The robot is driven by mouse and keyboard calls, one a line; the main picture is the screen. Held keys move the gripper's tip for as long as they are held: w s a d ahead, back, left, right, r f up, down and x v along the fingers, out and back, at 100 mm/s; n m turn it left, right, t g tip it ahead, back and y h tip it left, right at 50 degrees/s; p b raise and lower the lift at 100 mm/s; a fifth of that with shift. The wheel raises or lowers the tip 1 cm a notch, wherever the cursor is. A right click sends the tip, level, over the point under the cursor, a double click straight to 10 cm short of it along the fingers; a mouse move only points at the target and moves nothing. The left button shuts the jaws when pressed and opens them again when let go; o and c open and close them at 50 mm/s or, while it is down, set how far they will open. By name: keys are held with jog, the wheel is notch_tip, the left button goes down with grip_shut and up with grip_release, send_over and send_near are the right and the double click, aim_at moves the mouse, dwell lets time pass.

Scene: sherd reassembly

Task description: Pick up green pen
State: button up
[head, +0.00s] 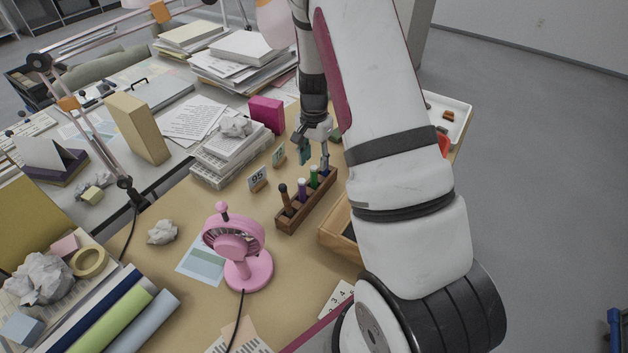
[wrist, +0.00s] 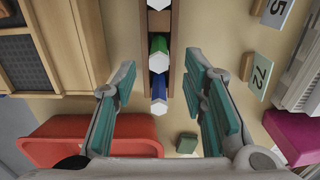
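The green pen (head: 314,176) stands in a slot of the brown wooden rack (head: 292,222). In the wrist view the green pen (wrist: 158,55) shows its pale hexagonal end, between a purple pen (wrist: 158,4) and a blue pen (wrist: 159,92). My gripper (head: 314,156) is above the far end of the rack, pointing down. In the wrist view my gripper (wrist: 162,80) is open and empty. Its teal finger pads are spread either side of the rack line, with the blue pen and green pen between them. No contact with a pen is visible.
A wooden box (head: 338,225) stands right of the rack. Number cards (head: 257,180) stand left of it. A pink fan (head: 240,250) is nearer. A red container (wrist: 80,135) and a small green block (wrist: 187,143) lie beyond the rack's end. A magenta box (head: 267,114) stands behind.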

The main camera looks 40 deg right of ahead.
aim_at(314, 167)
jog(key=shift+s+a+f+p, duration=0.1)
jog(key=shift+f+p, duration=0.4)
jog(key=shift+f, duration=2.15)
grip_shut()
